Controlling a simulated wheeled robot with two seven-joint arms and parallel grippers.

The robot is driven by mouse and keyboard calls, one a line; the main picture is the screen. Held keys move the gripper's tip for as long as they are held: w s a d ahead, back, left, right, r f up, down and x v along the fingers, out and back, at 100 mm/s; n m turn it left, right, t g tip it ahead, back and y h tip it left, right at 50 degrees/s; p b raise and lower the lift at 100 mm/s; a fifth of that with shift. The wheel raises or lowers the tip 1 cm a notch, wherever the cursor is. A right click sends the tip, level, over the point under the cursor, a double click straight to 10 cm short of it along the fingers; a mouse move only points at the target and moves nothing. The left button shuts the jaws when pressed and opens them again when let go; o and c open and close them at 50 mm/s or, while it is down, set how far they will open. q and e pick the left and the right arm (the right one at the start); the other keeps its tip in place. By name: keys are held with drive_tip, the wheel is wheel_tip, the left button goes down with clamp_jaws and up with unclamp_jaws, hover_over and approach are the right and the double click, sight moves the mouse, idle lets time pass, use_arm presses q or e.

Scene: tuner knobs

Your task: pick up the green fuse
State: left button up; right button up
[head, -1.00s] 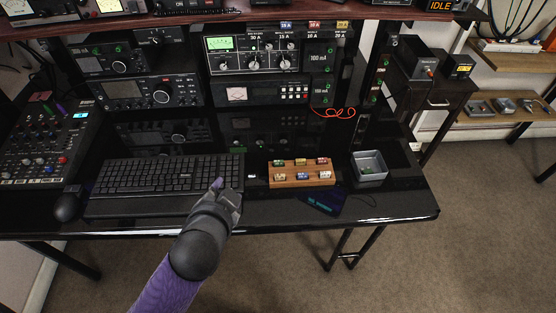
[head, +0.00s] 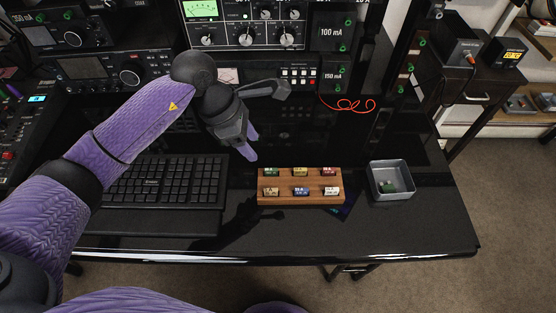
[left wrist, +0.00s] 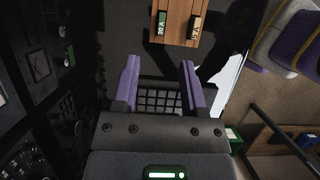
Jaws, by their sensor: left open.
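The green fuse (head: 271,171) sits upright in the back row, at the left end, of a wooden fuse rack (head: 300,181). In the left wrist view the green fuse (left wrist: 162,22) shows near the top edge, with a "30 A" label. My left gripper (head: 248,152) is above the desk, just behind and left of the rack, its purple fingers pointing down. In the left wrist view the gripper (left wrist: 161,68) is open, with nothing between its fingers, and the green fuse lies beyond the fingertips. My right gripper is not in view.
Several other fuses share the rack, including a yellow one (head: 300,171) and a red one (head: 328,171). A grey tray (head: 392,166) with a small green item in it stands to the right. A keyboard (head: 170,185) lies left. Radio panels rise behind.

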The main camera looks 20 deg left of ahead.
sight(271, 169)
use_arm(q)
drive_tip(key=b+x, duration=0.3)
drive_tip(key=x, duration=0.6)
drive_tip(key=shift+s, duration=0.1)
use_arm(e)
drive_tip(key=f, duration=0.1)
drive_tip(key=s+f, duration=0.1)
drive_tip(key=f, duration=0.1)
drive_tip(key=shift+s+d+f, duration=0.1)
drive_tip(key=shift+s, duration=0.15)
use_arm(q)
drive_tip(key=shift+d, duration=0.1)
drive_tip(key=shift+c, duration=0.7)
clamp_jaws()
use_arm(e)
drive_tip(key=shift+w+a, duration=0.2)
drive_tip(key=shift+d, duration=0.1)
